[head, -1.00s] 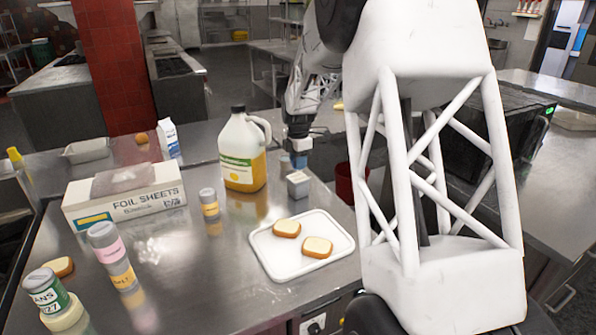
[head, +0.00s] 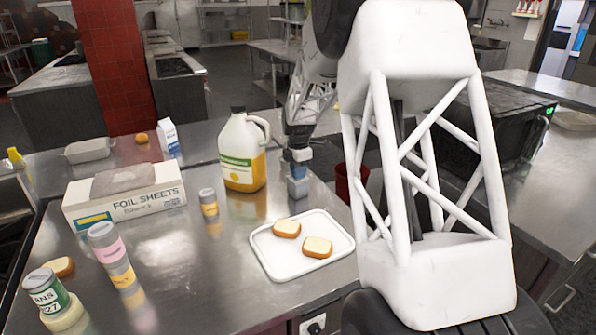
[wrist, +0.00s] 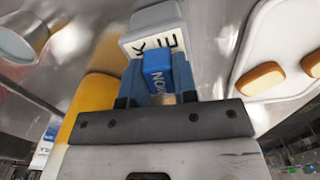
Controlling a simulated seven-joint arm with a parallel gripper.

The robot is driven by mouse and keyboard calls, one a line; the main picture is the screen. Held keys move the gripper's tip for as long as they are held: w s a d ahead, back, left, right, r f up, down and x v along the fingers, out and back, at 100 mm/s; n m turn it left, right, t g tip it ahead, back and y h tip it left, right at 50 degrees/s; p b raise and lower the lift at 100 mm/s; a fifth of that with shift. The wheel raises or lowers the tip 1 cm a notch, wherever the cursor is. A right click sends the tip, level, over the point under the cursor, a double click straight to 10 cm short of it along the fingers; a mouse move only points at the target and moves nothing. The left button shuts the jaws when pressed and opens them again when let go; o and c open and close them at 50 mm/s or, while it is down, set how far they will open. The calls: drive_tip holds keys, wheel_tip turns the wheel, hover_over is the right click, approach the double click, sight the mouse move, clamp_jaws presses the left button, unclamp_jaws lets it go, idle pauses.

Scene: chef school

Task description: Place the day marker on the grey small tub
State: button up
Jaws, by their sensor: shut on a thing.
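The day marker is a small blue block with white lettering (wrist: 158,72), held between the fingertips of my gripper (wrist: 160,82) in the wrist view. In the head view my gripper (head: 299,156) points down right over the grey small tub (head: 297,188). The tub stands on the steel counter, and its pale top with dark letters (wrist: 152,30) shows just beyond the marker in the wrist view. The gripper and marker hide most of the tub's top in the head view. I cannot tell whether the marker touches the tub.
A white tray (head: 282,266) with two bread slices lies in front of the tub. A juice jug (head: 238,172) stands close on the left, and a red container (head: 343,184) on the right. A foil sheets box (head: 125,205) and several jars stand farther left.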

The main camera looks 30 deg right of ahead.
drive_tip(key=shift+f, duration=0.1)
drive_tip(key=o, duration=0.9)
wheel_tip(320, 180, up, 12)
idle(0.5)
idle(0.6)
